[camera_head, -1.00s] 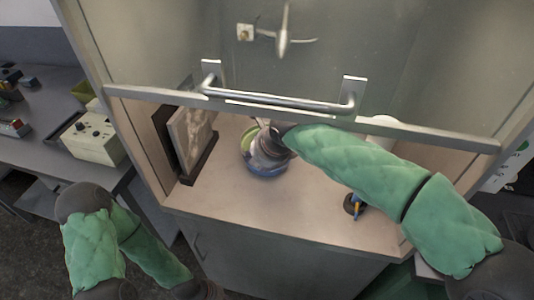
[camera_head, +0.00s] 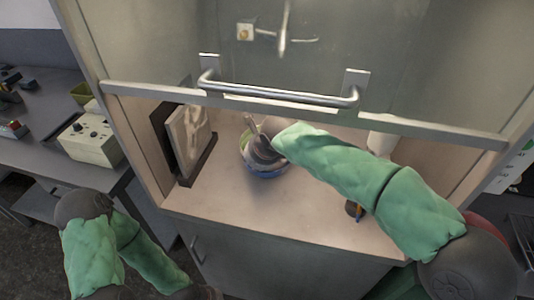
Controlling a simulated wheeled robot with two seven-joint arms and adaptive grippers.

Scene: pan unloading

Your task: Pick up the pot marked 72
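A round pot (camera_head: 268,173) with a blue outside and a greenish rim stands on the cabinet's wooden floor, behind the front opening. No number can be read on it. My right arm in its green sleeve reaches in from the right. My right gripper (camera_head: 258,142) is over the pot and hides much of it. Its fingers are too small and covered to tell if they are open or touching the pot. My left arm hangs at the lower left, outside the cabinet, and its gripper is not clearly visible.
A glass sash with a metal handle (camera_head: 280,95) hangs above the opening. A framed board (camera_head: 188,140) leans at the left wall. A white cylinder (camera_head: 382,138) stands at the right, and a small dark holder (camera_head: 352,209) near the front. A control box (camera_head: 92,142) sits on the left bench.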

